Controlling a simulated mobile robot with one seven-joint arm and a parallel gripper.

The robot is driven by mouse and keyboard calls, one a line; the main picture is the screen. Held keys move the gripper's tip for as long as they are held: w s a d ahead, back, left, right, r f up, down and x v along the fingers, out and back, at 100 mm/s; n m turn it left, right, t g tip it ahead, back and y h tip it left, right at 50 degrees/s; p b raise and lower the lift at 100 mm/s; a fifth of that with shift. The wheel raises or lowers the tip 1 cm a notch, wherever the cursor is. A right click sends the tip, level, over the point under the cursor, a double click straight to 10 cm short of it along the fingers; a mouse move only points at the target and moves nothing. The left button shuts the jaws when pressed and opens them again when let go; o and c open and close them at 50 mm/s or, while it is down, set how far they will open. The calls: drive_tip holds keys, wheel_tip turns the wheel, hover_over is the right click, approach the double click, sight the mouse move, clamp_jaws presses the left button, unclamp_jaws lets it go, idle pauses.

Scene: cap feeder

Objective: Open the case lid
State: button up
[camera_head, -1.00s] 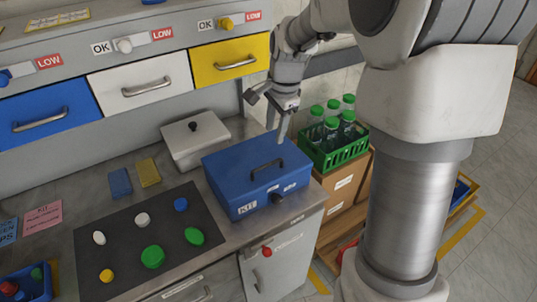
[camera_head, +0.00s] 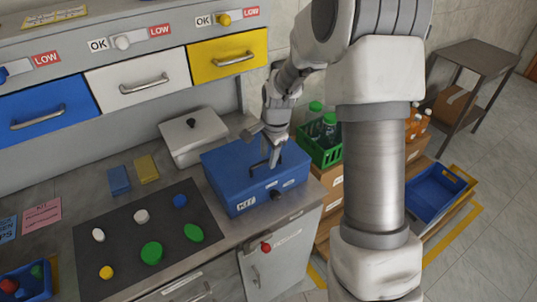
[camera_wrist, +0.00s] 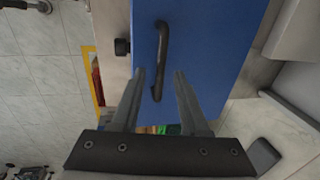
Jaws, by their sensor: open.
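The blue case (camera_head: 232,187) marked KIT stands shut on the counter's right end, with a dark handle (camera_head: 257,172) on its lid and a black knob (camera_head: 276,194) on its front. My gripper (camera_head: 272,163) is over the lid, close to the handle, and partly hides it. In the wrist view the blue lid (camera_wrist: 205,40) fills the middle, and the black handle (camera_wrist: 162,45) lies lengthwise ahead of my gripper (camera_wrist: 164,76). The two fingers are apart, and the handle's near end shows between their tips. I cannot tell whether they touch it.
A grey lidded box (camera_head: 192,143) stands behind the case. A green crate of bottles (camera_head: 322,152) is to its right. A dark mat (camera_head: 120,225) with several coloured caps lies to the left. Drawers (camera_head: 225,57) hang above the counter at the back.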

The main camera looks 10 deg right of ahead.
clamp_jaws()
idle(1.3)
